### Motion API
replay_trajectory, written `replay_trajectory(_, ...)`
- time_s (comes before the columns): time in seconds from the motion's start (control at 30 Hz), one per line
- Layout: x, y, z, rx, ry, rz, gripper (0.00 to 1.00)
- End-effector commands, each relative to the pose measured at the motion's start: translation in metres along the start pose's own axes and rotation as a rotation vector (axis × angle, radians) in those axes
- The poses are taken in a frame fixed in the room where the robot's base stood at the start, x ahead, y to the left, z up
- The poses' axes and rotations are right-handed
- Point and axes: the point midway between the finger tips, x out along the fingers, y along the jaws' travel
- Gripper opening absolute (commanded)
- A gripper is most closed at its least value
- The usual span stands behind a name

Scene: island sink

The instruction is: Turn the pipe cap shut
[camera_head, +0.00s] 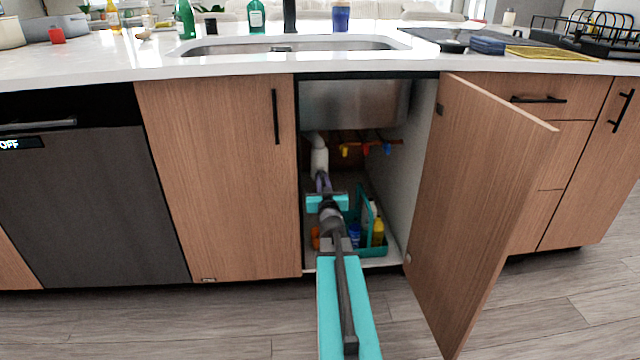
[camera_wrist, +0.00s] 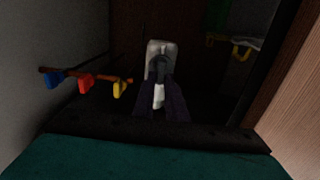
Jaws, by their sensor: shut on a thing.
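The white drain pipe (camera_head: 319,158) hangs under the steel sink bowl inside the open cabinet; its light end also shows in the wrist view (camera_wrist: 160,48). My gripper (camera_head: 321,178) reaches into the cabinet at the pipe's lower end. In the wrist view, the dark purple fingers of my gripper (camera_wrist: 161,76) are closed around the grey pipe cap (camera_wrist: 161,66) in front of the pipe. The fingers hide much of the cap. How far it is turned cannot be told.
Yellow, red and blue valve handles (camera_head: 366,149) sit on a pipe to the right. A teal caddy (camera_head: 374,252) with bottles stands on the cabinet floor beside my arm. The open wooden door (camera_head: 480,200) bounds the right side. The cabinet interior is narrow.

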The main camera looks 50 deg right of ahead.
Motion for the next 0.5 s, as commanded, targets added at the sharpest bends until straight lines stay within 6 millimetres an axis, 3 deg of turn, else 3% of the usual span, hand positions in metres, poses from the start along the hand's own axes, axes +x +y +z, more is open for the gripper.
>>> replay_trajectory(0.5,0.0052,-0.0004,-0.0072,0.17,0.006,-0.007,0.0)
